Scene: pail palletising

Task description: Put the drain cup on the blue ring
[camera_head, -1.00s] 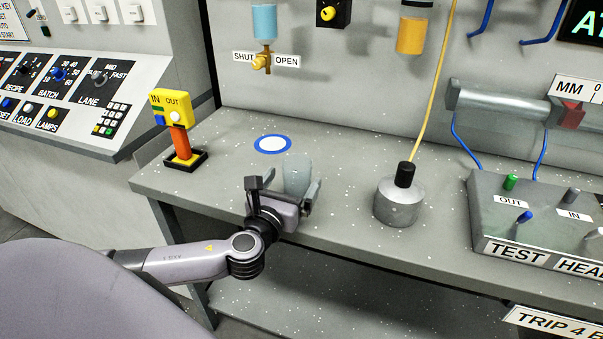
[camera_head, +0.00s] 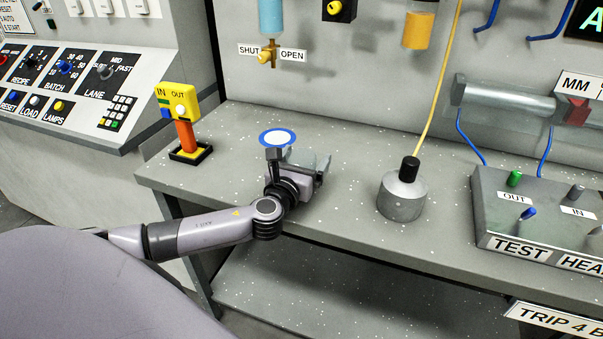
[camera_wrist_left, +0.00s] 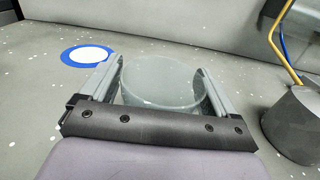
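The drain cup (camera_wrist_left: 160,82) is a translucent grey-green cup on the bench. In the left wrist view it sits between the two fingers of my left gripper (camera_wrist_left: 160,72), with its round rim facing me. The fingers are wide apart, close along both sides of the cup; firm contact is not clear. In the head view the left gripper (camera_head: 300,163) hides most of the cup. The blue ring (camera_head: 277,138) is a flat blue circle with a white centre, just behind the gripper. It also shows left of the cup in the wrist view (camera_wrist_left: 87,55). My right gripper is not in view.
A yellow IN/OUT switch box (camera_head: 180,105) stands at the bench's left end. A grey metal weight (camera_head: 402,195) with a black top and yellow cord stands right of the gripper. The test head box (camera_head: 545,215) is further right. The bench around the ring is clear.

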